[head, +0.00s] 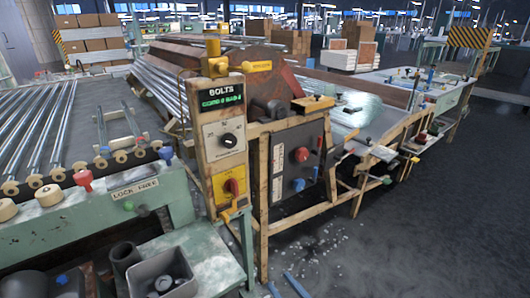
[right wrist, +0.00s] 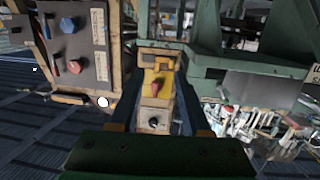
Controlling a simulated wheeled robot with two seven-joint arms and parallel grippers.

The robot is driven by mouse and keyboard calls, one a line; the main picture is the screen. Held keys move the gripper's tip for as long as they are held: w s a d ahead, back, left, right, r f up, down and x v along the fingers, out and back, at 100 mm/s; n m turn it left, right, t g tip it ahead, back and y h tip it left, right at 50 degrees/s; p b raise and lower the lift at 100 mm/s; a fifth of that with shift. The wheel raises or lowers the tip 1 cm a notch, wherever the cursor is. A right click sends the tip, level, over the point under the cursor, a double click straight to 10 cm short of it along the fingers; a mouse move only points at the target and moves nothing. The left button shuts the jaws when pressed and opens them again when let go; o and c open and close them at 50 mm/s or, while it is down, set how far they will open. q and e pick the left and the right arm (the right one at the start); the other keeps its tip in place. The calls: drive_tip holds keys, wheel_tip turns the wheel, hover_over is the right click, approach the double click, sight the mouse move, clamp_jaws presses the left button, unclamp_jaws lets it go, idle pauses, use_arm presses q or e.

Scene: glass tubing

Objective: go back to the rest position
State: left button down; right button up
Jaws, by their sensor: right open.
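My right gripper (right wrist: 156,98) shows in the right wrist view as two dark fingers standing apart, with nothing held between them. The control post shows between the fingers, upside down in this view, with its yellow panel and red switch (right wrist: 156,86) and its dial (right wrist: 154,121). I cannot tell how far the post is from the fingertips. In the head view the control post (head: 211,158) stands upright in the middle, with a lit green BOLTS display (head: 221,99). I cannot clearly make out either gripper in the head view. My left gripper is not in view.
A green bench (head: 90,228) with glass tubes on rollers stands at the left. A dark box with red and blue knobs (head: 298,170) stands right of the post, before a sloping table of tubes. A grey bin (head: 160,272) sits at the front. Open floor (head: 440,235) lies at the right.

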drive_tip(key=s+d+f+m+g+h+p, duration=0.1)
drive_tip(key=s+d+f+g+h+p, duration=0.3)
drive_tip(key=f, duration=0.3)
drive_tip(key=s+d+f+m+g+h+p, duration=0.1)
drive_tip(key=s+d+f+m+h+p, duration=0.1)
drive_tip(key=s+d+f, duration=0.4)
drive_tip(key=s+d+f+g+h+p, duration=0.1)
drive_tip(key=s+f+g, duration=0.3)
drive_tip(key=s, duration=0.8)
drive_tip(key=s+d+f+g+h+p, duration=0.1)
drive_tip(key=s+d+f+g+p, duration=0.2)
drive_tip(key=s, duration=0.8)
drive_tip(key=shift+s+d+f+m+g+h+p, duration=0.15)
drive_tip(key=shift+s+f+m+g+h+p, duration=0.2)
drive_tip(key=shift+f+g+p, duration=0.25)
idle(0.7)
